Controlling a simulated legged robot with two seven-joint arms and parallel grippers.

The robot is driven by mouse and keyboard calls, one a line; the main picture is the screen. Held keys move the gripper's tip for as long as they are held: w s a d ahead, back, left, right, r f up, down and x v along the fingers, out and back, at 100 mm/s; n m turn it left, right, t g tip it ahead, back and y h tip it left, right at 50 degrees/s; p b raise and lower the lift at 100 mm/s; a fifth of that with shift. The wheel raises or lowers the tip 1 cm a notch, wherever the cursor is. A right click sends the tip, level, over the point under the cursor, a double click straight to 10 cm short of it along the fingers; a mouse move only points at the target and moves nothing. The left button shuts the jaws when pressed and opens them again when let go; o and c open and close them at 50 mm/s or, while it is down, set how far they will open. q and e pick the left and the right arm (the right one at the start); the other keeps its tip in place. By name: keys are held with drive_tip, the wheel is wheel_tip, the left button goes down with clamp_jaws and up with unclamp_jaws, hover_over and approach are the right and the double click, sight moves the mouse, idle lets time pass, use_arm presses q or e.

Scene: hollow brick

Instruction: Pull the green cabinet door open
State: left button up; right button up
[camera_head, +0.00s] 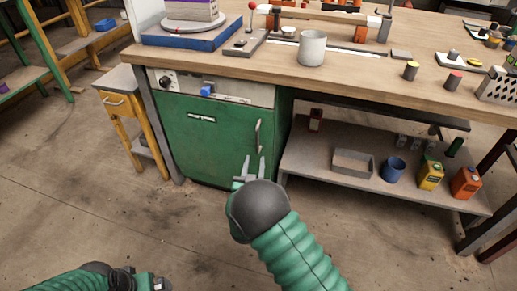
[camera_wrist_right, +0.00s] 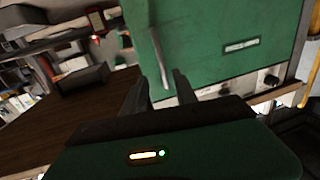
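The green cabinet door (camera_head: 215,140) is shut under the workbench. Its vertical metal handle (camera_head: 258,135) is near the door's right edge. The handle also shows in the right wrist view (camera_wrist_right: 159,58). My right gripper (camera_head: 254,160) is open and empty, its two fingers pointing up toward the handle's lower end. In the right wrist view my right gripper's fingers (camera_wrist_right: 160,85) stand apart with the handle seen beyond and between them; I cannot tell whether they touch it. My left arm (camera_head: 95,280) shows at the bottom left; its fingers are not clear.
The wooden workbench top (camera_head: 250,66) overhangs the cabinet. A lower shelf (camera_head: 310,160) to the right holds a grey tray (camera_head: 352,163), a blue cup (camera_head: 393,169) and yellow and orange cans. A yellow-legged stool (camera_head: 118,85) stands at the left. The floor before the door is clear.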

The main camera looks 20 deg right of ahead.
sight(257, 142)
drive_tip(key=b+x, duration=0.4)
drive_tip(key=x, duration=0.7)
drive_tip(key=shift+a+f, duration=0.1)
drive_tip(key=shift+a, duration=0.05)
drive_tip(key=shift+w, duration=0.2)
drive_tip(key=shift+c, duration=0.4)
clamp_jaws()
